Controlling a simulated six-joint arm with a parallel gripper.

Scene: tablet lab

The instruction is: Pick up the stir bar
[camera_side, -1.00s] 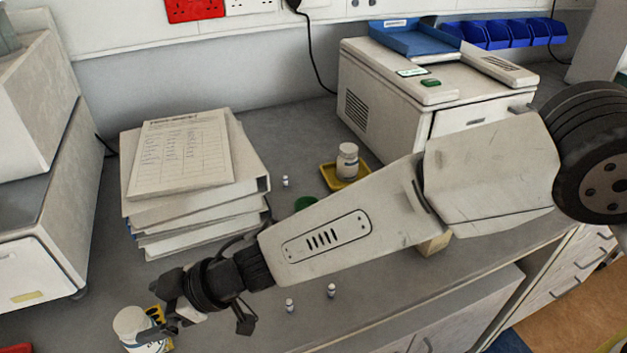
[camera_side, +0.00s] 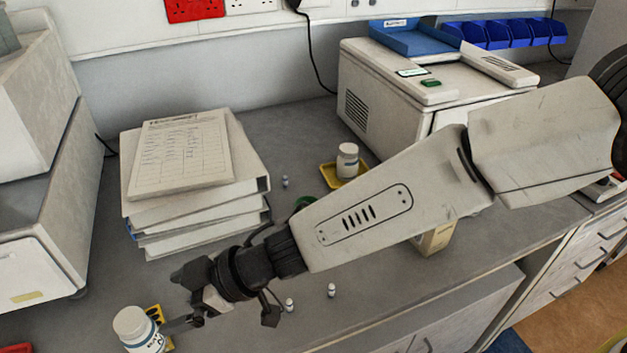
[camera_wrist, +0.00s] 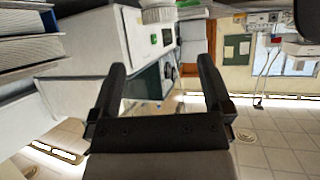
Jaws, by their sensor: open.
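My gripper (camera_side: 178,300) is at the lower left of the side view, just right of a white bottle with a label (camera_side: 138,328). In the wrist view my gripper (camera_wrist: 162,78) has its two dark fingers wide apart with nothing between them. I cannot pick out a stir bar for certain. Small white pieces with darker parts stand on the bench: one (camera_side: 290,305) and another (camera_side: 331,290) at the front, right of my gripper, and one (camera_side: 285,181) farther back by the binders.
A binder stack (camera_side: 200,210) with a printed sheet stands behind my gripper. A yellow tray (camera_side: 331,178) holds a white jar (camera_side: 347,160). A beige box (camera_side: 437,238) is partly behind my arm. A large white machine (camera_side: 385,100) stands at the back. Bench space is clear around the small pieces.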

